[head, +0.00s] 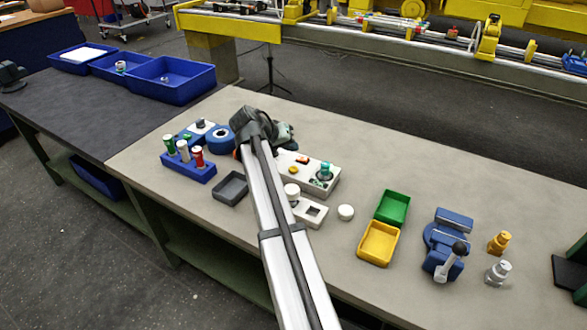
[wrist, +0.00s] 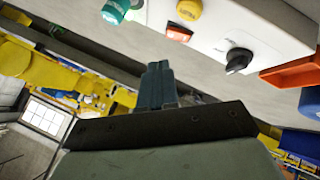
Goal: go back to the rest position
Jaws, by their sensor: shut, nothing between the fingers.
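My gripper (wrist: 157,70) shows in the wrist view with its two fingers together and nothing between them. In the head view my arm runs up from the bottom edge, and its wrist end is above the workbench (head: 240,120), near the far side of the white control box (head: 320,191); the fingertips cannot be made out there. The control box also shows in the wrist view (wrist: 215,35), apart from the fingers. It carries a yellow button (wrist: 189,9), a red switch (wrist: 179,33), a black knob (wrist: 239,60) and a teal part (wrist: 115,11).
A blue rack (head: 190,170) with several capped cylinders and a grey tray (head: 231,188) are left of my arm. Green (head: 392,207) and yellow (head: 378,244) trays and a blue vise (head: 445,240) are to the right. Blue bins (head: 170,80) stand at the far left.

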